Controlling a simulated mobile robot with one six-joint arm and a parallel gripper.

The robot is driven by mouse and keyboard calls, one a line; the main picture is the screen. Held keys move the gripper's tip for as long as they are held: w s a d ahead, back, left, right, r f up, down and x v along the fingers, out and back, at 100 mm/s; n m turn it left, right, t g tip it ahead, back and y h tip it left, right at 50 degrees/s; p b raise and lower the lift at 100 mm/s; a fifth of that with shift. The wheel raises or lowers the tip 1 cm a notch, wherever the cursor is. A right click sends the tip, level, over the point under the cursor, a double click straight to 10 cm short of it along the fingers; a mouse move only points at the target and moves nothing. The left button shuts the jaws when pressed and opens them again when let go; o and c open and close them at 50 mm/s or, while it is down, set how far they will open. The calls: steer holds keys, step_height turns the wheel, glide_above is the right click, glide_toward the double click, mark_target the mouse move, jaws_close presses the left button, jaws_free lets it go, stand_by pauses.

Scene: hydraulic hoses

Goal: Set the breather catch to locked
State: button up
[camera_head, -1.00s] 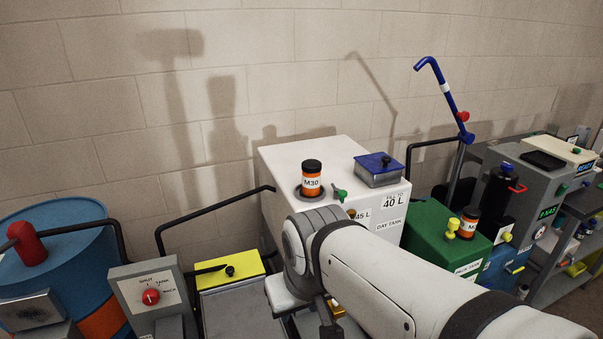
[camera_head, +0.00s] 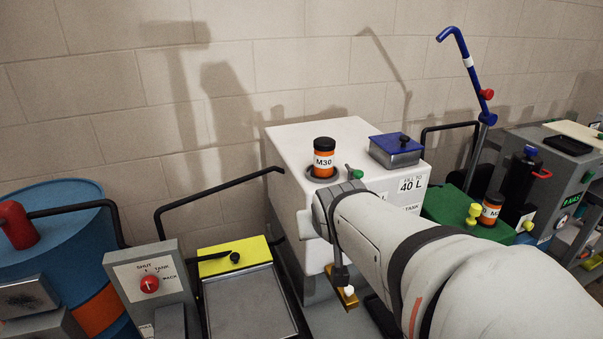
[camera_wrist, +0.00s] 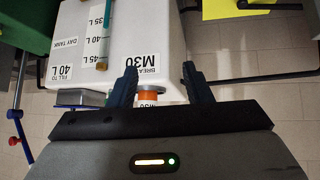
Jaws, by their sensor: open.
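The white day tank (camera_head: 300,150) stands against the wall. On its top is the orange breather jar with a black lid, marked M30 (camera_head: 323,158). Beside it is a small green-knobbed lever (camera_head: 354,172), which may be the catch; its setting cannot be read. In the wrist view, the tank (camera_wrist: 150,30) carries a BREATHER M30 label (camera_wrist: 140,64), and part of the orange jar (camera_wrist: 148,97) shows between the finger bases. My gripper (camera_wrist: 160,75) is open and empty, its fingers pointing toward the tank. The lever is not clear in the wrist view.
A blue-lidded box (camera_head: 397,150) sits on the tank's right rear. A green pack tank (camera_head: 470,215) stands to the right, with a tall blue handle (camera_head: 462,65) behind. A selector box (camera_head: 150,285), yellow-topped tray (camera_head: 233,257) and blue drum (camera_head: 65,235) are left.

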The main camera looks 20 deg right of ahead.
mark_target(359, 178)
steer(key=w+d+t+h+b, duration=0.1)
steer(key=w+d+t+b, duration=0.2)
steer(key=w+d, duration=0.1)
steer(key=w+d+t+b, duration=0.3)
steer(key=w+d, duration=0.2)
steer(key=d, duration=0.1)
steer(key=w+d+m+t+h+b, duration=0.1)
steer(key=w+d+t+b, duration=0.2)
steer(key=d, duration=0.3)
steer(key=shift+w+r+h+b, duration=0.1)
steer(key=shift+w+h+b, duration=0.25)
steer(key=shift+w, duration=0.45)
